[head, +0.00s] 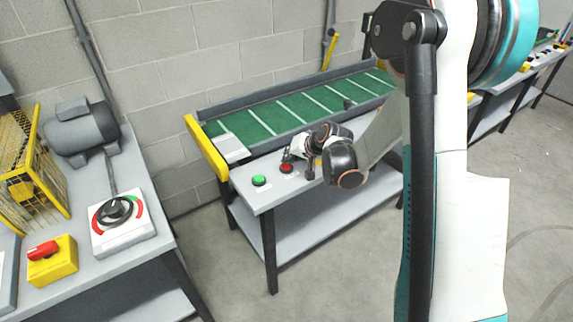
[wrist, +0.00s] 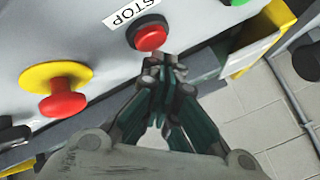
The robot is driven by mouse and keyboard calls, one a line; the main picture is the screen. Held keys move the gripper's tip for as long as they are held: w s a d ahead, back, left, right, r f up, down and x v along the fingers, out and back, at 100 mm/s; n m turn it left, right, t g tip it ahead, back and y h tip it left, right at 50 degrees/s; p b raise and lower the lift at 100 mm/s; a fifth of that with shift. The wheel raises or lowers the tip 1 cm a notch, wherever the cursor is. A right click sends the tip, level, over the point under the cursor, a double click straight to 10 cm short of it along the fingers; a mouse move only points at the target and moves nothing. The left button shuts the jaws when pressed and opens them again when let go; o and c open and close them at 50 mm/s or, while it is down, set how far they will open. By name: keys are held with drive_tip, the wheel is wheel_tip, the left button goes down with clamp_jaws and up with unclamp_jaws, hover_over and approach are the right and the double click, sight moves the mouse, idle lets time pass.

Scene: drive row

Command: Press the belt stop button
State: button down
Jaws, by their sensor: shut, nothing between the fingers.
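The belt stop button is a red push button (wrist: 150,37) under a white STOP label (wrist: 128,12) in the wrist view. In the head view the red button (head: 286,168) sits on the grey front ledge of the conveyor table, right of a green button (head: 259,180). My gripper (wrist: 163,64) is shut and empty, its fingertips just below the red button in the wrist view. I cannot tell whether they touch it. In the head view my gripper (head: 288,157) is beside the red button, with my wrist over the ledge to its right.
A red mushroom button on a yellow collar (wrist: 58,78) is left of my fingers in the wrist view. The green conveyor belt (head: 290,110) lies behind the ledge, with a yellow end guard (head: 206,148). Another table on the left carries a dial box (head: 122,226) and a yellow switch box (head: 53,262).

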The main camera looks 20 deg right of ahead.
sight(289, 165)
drive_tip(key=shift+r+p, duration=1.85)
drive_tip(key=shift+r, duration=1.15)
drive_tip(key=s+a+r+n+g+h, duration=0.1)
drive_tip(key=s+a+r+n+h, duration=0.1)
drive_tip(key=s+r, duration=1.15)
drive_tip(key=s+d+r+n+h, duration=0.1)
drive_tip(key=s+n, duration=0.1)
drive_tip(key=s, duration=1.8)
drive_tip(key=shift+s+r+h, duration=0.25)
drive_tip(key=shift+r+h, duration=0.05)
drive_tip(key=shift+h, duration=0.1)
